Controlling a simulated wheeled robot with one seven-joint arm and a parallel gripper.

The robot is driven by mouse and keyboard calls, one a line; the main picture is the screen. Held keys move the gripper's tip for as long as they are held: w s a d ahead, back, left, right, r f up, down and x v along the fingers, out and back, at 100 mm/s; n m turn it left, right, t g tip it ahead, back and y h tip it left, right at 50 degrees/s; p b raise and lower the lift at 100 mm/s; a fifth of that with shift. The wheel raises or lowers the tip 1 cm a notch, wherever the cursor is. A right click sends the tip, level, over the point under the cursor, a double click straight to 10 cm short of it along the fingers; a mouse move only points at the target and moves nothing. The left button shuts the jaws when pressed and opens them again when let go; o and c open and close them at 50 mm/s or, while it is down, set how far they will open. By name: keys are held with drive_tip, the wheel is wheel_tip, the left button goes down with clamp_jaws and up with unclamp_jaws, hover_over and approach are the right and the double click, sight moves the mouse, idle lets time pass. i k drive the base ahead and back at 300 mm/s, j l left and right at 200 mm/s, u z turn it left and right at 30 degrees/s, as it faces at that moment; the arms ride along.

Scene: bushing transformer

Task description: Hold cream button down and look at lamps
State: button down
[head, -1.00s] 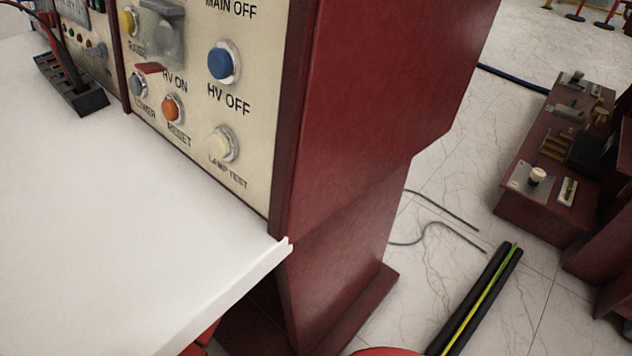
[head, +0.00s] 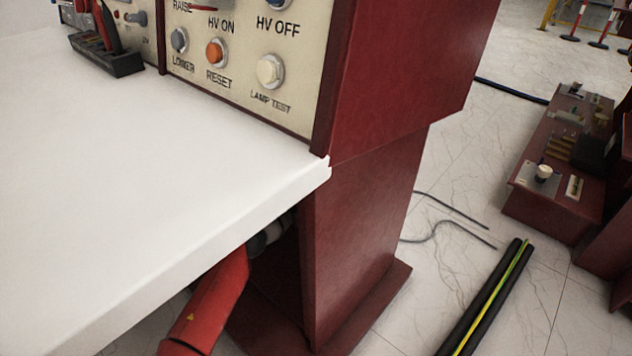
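The cream button (head: 270,71) sits at the lower right of the beige control panel (head: 225,62), above the label LAMP TEST. Nothing touches it. An orange RESET button (head: 215,53) and a grey LOWER button (head: 180,40) are to its left. A blue HV OFF button (head: 278,3) is cut by the top edge. No lit lamp is clear in view. My red arm (head: 212,300) shows below the white desk top, by the desk's front edge. My gripper is not visible.
The white desk top (head: 130,190) juts out in front of the panel, and its edge lies above my arm. A dark red cabinet side (head: 400,70) stands right of the panel. Black cable trunking (head: 487,300) and a low red console (head: 555,200) are on the floor at right.

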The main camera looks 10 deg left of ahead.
sight(266, 68)
drive_tip(key=k+j, duration=0.15)
drive_tip(key=k, duration=0.35)
drive_tip(key=k+j, duration=0.1)
drive_tip(key=k, duration=0.4)
drive_tip(key=k+j, duration=0.15)
drive_tip(key=k, duration=0.35)
